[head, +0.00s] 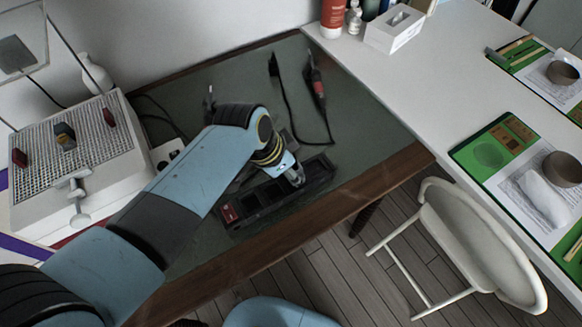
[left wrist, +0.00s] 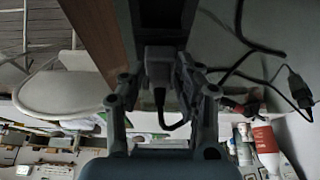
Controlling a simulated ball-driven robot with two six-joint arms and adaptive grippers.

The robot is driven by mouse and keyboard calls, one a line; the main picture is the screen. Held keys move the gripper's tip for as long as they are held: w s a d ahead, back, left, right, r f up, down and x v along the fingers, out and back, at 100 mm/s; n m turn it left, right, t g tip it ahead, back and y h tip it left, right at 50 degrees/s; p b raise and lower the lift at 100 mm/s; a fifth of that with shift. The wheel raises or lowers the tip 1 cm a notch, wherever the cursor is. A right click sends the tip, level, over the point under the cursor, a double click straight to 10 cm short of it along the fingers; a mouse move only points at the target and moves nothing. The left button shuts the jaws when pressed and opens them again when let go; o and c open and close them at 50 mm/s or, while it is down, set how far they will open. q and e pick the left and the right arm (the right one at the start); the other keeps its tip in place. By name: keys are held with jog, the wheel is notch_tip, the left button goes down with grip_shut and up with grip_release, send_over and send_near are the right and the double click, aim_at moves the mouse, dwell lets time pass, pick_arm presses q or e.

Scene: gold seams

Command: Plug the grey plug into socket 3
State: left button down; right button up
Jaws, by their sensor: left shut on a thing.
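A black power strip (head: 268,203) with a row of sockets and a red switch at its left end lies near the front edge of the dark work mat. My left gripper (head: 297,178) is over the right part of this strip, pointing down. In the left wrist view the gripper (left wrist: 162,78) is shut on a dark grey plug (left wrist: 159,58), with its cable curving below. The strip (left wrist: 160,14) is just beyond the plug. I cannot tell whether the plug touches a socket, or which socket it faces. The gripper hides the plug in the head view.
A soldering iron with a red part (head: 318,88) and loose black cables lie behind the gripper. Another cable end (left wrist: 299,88) shows in the left wrist view. A white machine (head: 120,150) stands left. The wooden table edge (head: 380,178) and a white chair (head: 475,235) are right.

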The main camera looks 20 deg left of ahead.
pick_arm(q)
jog(key=shift+p, duration=0.3)
jog(key=shift+f+b, duration=0.4)
jog(key=shift+f, duration=0.15)
dwell(0.6)
jog(key=c, duration=0.9)
grip_release()
jog(key=shift+o, duration=0.2)
jog(key=v, duration=1.2)
